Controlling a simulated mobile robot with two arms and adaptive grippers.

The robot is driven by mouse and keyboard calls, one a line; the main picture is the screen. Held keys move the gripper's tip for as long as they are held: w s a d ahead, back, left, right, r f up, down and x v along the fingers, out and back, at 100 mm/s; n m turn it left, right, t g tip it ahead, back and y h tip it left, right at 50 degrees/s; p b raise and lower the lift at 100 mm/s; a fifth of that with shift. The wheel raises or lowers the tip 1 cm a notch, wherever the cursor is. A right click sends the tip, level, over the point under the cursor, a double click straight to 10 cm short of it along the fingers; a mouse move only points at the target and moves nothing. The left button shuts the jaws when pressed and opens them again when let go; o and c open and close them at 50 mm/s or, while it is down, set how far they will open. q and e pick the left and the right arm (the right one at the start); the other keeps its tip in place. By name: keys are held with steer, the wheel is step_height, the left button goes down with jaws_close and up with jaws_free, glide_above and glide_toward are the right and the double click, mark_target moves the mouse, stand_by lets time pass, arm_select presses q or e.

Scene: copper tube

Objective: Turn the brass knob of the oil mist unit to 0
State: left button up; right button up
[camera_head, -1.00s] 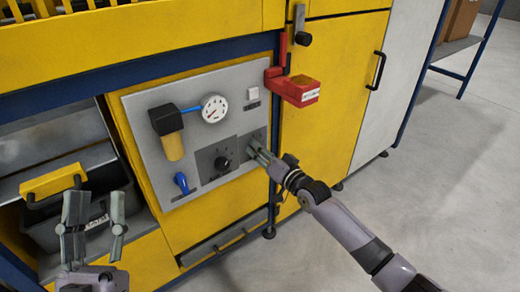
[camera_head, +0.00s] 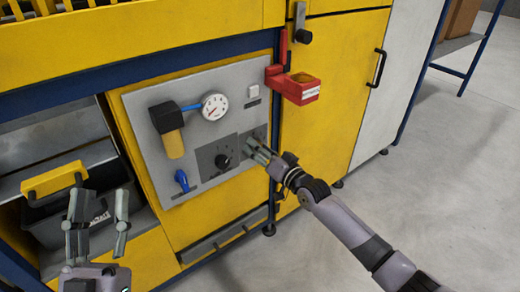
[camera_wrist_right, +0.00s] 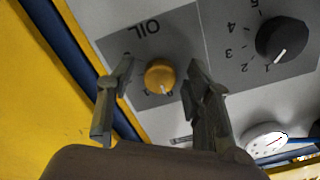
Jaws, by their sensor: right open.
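The brass knob (camera_wrist_right: 159,76) sits on a dark grey plate (camera_wrist_right: 118,42) marked OIL, which appears upside down in the right wrist view. A pale mark on the knob points toward the picture's bottom; the small numerals beside it are too small to read surely. My right gripper (camera_wrist_right: 160,67) is open, with one finger on each side of the knob and visible gaps between. In the head view my right gripper (camera_head: 256,150) covers the knob at the panel's right side. My left gripper (camera_head: 98,218) is open and empty, in front of the bin at the lower left.
The grey panel (camera_head: 218,85) carries a black knob (camera_head: 222,161) beside the oil plate, a gauge (camera_head: 215,107), a yellow-bowled filter (camera_head: 173,143) and a blue valve (camera_head: 182,180). A red holder (camera_head: 298,87) juts out above my right gripper. Open floor lies to the right.

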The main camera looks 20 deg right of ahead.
steer(key=v, duration=1.2)
steer(key=shift+r, duration=0.1)
